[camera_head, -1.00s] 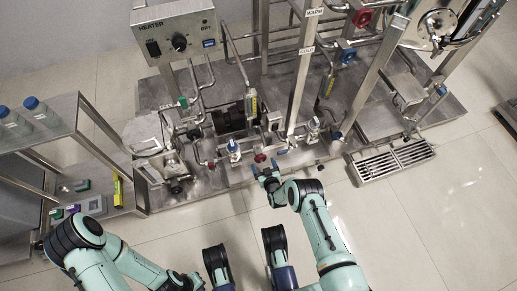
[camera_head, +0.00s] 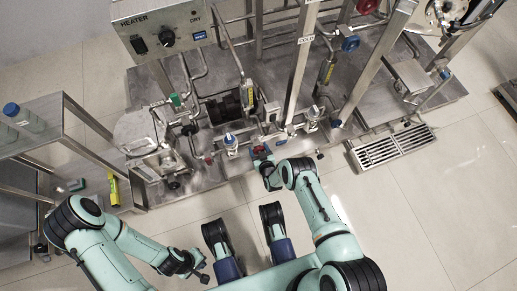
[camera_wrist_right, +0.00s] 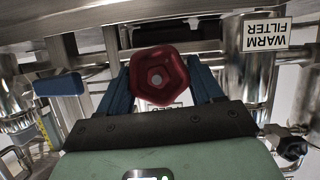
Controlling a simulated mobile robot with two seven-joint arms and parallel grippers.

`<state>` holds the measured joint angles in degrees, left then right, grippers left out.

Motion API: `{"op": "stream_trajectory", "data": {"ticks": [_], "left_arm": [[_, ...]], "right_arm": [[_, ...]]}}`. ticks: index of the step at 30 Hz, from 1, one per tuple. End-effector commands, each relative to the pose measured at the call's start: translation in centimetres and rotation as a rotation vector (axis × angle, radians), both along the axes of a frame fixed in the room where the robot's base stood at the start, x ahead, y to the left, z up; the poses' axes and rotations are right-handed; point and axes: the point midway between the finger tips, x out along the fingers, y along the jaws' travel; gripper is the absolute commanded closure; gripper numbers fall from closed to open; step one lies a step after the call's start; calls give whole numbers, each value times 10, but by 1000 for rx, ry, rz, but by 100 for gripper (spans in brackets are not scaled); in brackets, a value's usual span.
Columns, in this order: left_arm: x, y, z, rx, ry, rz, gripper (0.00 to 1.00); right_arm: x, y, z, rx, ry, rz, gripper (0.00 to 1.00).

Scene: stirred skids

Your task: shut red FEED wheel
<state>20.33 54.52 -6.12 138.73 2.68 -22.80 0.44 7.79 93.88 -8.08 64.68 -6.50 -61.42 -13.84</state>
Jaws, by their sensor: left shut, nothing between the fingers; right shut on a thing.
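A small red wheel (camera_head: 260,149) sits on the front piping of the skid. My right gripper (camera_head: 262,156) is shut on it. In the right wrist view the red wheel (camera_wrist_right: 160,76) is a dark red, lobed knob with a pale centre, held between the two blue fingers. A white label behind it is mostly hidden, so its text cannot be read fully. My left gripper (camera_head: 204,278) is shut and empty, low over the floor at the bottom of the head view, well away from the wheel.
A WARM FILTER label (camera_wrist_right: 265,33) is beside the wheel. A blue-handled valve (camera_head: 230,139) stands just left on the same piping. A larger red wheel (camera_head: 345,12) and a blue wheel (camera_head: 350,43) are higher up. A floor grate (camera_head: 395,147) lies right. The front floor is clear.

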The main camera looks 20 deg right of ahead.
Motion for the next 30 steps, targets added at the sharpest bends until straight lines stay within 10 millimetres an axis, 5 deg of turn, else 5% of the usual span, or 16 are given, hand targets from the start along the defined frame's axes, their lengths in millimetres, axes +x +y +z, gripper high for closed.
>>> {"op": "stream_trajectory", "data": {"ticks": [3,14,30], "left_arm": [[0,0,0,0,0,0,100],[0,0,0,0,0,0,100],[0,0,0,0,0,0,100]], "right_arm": [[0,0,0,0,0,1,65],[0,-1,0,64,2,1,65],[1,-4,0,441,15,-2,65]]}}
